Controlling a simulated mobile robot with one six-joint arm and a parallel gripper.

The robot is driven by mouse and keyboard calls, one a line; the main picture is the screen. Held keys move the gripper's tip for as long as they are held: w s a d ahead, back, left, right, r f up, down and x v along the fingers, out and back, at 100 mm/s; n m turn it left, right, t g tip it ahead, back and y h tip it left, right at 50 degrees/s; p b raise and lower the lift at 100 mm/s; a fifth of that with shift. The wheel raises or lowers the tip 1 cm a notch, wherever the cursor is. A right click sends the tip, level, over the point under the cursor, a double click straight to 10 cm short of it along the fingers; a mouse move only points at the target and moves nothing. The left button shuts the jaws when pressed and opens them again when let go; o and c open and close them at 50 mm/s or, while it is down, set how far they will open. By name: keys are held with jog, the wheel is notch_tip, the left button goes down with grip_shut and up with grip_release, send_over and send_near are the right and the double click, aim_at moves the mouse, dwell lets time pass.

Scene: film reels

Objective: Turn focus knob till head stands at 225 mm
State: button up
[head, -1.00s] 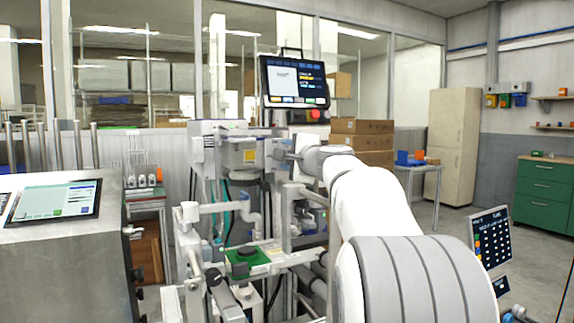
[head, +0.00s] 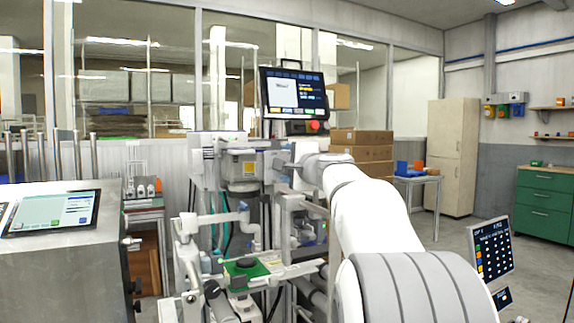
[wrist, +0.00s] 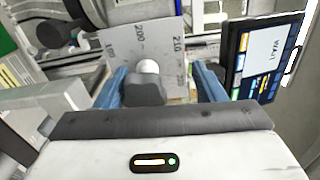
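In the wrist view a grey knob with a pale round end (wrist: 147,78) stands in front of a scale plate (wrist: 160,42) marked with numbers including 200 and 210. My gripper (wrist: 160,86) has its two blue fingers apart, one on each side of the knob, with gaps visible on both sides. I cannot read an exact head height from the scale. In the head view my gripper (head: 287,159) is at the upper part of the machine (head: 243,165); its fingers and the knob are too small or hidden there.
A monitor (head: 294,93) stands above the machine and shows close on the right in the wrist view (wrist: 268,55). A green plate (head: 246,268) with a dark knob sits lower on the machine. A steel console (head: 70,250) is at left. Cardboard boxes (head: 361,150) are behind.

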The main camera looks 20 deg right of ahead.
jog(key=s, duration=0.8)
jog(key=shift+b, duration=0.35)
jog(key=shift+w, duration=0.1)
jog(key=s+a+f+n+g+y+p, duration=0.2)
jog(key=s+a+f+n+g+p, duration=0.25)
jog(key=a+p, duration=0.35)
jog(key=s+a+f+n+g+y+p, duration=0.1)
jog(key=s+a+f+n+g+p, duration=0.35)
jog(key=a, duration=0.45)
jog(key=s+a+f+n+g+h+p, duration=0.1)
jog(key=s+f+n+g+p, duration=0.2)
jog(key=s, duration=0.6)
jog(key=s+a+f+n+g+h+p, duration=0.1)
jog(key=s+f+n+g+h+p, duration=0.1)
jog(key=s+f+n+p, duration=0.4)
jog(key=shift+s+g+h+p, duration=0.3)
jog(key=shift+s+g+p, duration=0.4)
jog(key=shift+s, duration=1.6)
jog(key=shift+a, duration=0.1)
